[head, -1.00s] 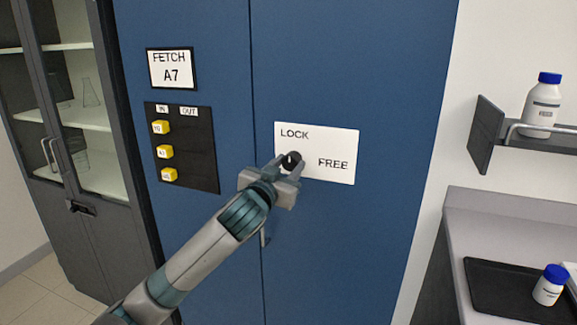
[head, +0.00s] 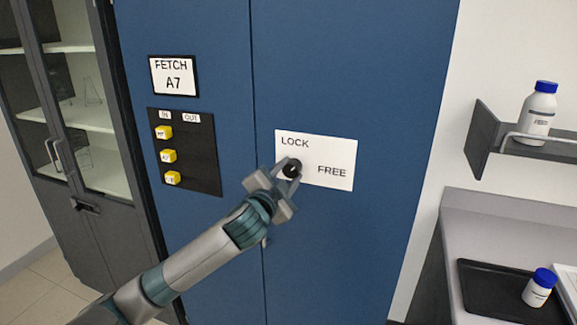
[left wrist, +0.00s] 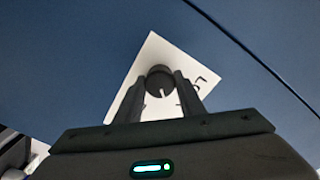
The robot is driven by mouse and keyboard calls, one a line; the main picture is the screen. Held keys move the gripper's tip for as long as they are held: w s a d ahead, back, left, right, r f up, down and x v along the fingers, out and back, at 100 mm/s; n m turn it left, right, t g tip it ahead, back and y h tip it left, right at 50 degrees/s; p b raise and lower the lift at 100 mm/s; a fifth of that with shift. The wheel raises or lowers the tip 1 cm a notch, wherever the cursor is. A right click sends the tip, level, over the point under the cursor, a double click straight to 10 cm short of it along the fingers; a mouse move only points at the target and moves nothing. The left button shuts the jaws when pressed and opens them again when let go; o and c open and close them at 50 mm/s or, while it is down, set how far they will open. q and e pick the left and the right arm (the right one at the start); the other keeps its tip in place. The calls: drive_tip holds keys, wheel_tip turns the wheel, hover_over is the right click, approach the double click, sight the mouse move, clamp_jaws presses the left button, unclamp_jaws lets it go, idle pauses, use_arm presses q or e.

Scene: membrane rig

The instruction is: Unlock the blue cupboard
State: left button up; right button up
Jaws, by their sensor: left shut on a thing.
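The blue cupboard (head: 340,240) fills the middle of the head view, its doors shut. A white plate (head: 341,180) on its right door reads LOCK at upper left and FREE at right. A round black knob (head: 291,170) sits on this plate. My left gripper (head: 289,174) is shut on the knob. In the left wrist view the knob (left wrist: 159,79) is between the two fingers (left wrist: 160,92), and a pale line shows on its face. The plate (left wrist: 152,55) behind it is partly hidden by the fingers. My right gripper is not in view.
A FETCH A7 sign (head: 173,76) and a black board (head: 205,160) with yellow cubes are on the left door. A glass-fronted cabinet (head: 85,150) stands at left. At right are a shelf (head: 490,135) with a bottle and a counter with a black tray (head: 490,290).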

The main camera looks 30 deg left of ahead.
use_arm(q)
drive_tip(key=m+p, duration=0.3)
drive_tip(key=m, duration=0.2)
drive_tip(key=shift+r+m+p, duration=0.15)
drive_tip(key=shift+m+p, duration=0.15)
drive_tip(key=shift+p, duration=0.05)
drive_tip(key=shift+m+p, duration=1.3)
drive_tip(key=shift+m, duration=0.8)
drive_tip(key=shift+f, duration=0.2)
drive_tip(key=o, duration=1)
drive_tip(key=shift+o, duration=0.2)
drive_tip(key=shift+s, duration=0.1)
